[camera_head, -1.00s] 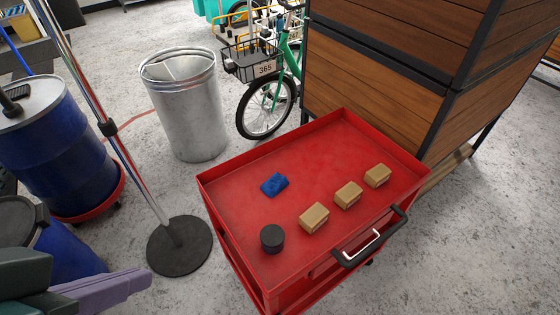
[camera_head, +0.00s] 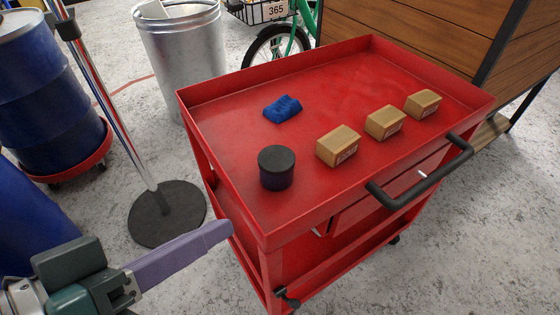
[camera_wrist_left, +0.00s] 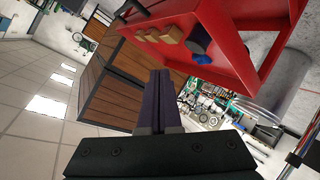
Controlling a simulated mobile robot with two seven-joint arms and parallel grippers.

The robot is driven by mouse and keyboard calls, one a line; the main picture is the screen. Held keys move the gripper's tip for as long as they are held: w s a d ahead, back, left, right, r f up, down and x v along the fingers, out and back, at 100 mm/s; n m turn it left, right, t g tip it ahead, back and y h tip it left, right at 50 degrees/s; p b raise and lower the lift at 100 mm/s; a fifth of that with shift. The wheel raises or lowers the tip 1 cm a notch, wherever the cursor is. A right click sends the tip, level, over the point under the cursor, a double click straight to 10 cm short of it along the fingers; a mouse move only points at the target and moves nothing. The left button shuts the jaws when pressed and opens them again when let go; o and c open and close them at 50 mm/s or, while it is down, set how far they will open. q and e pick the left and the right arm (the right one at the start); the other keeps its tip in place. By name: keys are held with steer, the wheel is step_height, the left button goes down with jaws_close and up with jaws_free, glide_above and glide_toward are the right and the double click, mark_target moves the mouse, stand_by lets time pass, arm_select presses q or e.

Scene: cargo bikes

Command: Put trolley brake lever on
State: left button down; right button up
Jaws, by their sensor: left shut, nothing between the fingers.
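The red trolley (camera_head: 262,222) stands in the middle of the head view, with a black push handle (camera_head: 424,180) on its near right side. A small black fitting (camera_head: 287,298) sits low at its near corner. I cannot tell for sure which part is the brake lever. My left gripper (camera_head: 222,233) is shut and empty, its purple fingers pointing at the trolley's near left side. I cannot tell whether they touch it. In the left wrist view the shut fingers (camera_wrist_left: 160,82) point up, with the trolley (camera_wrist_left: 222,72) above right. My right gripper is not in view.
On the trolley top lie a blue cloth (camera_head: 283,108), a black round tin (camera_head: 276,168) and three small boxes (camera_head: 384,122). A pole on a round base (camera_head: 167,214), a metal bin (camera_head: 184,50) and a blue barrel (camera_head: 42,95) stand left. Floor is clear at bottom right.

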arm_select(q)
steer(key=s+a+f+n+t+h+b, duration=0.1)
steer(key=a+f+n+h+b, duration=0.1)
steer(key=f+b, duration=1.4)
steer(key=s+a+f+n+t+h+b, duration=0.2)
steer(key=f+h+b, duration=0.1)
steer(key=f+b, duration=1.4)
steer(key=shift+a+f+b, duration=0.2)
steer(key=shift+f+b, duration=0.05)
steer(key=shift+b, duration=0.85)
steer(key=w+d+b, duration=0.4)
steer(key=w+d, duration=0.1)
steer(key=d, duration=0.5)
steer(key=shift+w+d+f, duration=0.15)
steer(key=shift+w+f, duration=0.1)
steer(key=shift+w, duration=0.05)
steer(key=shift+s, duration=0.1)
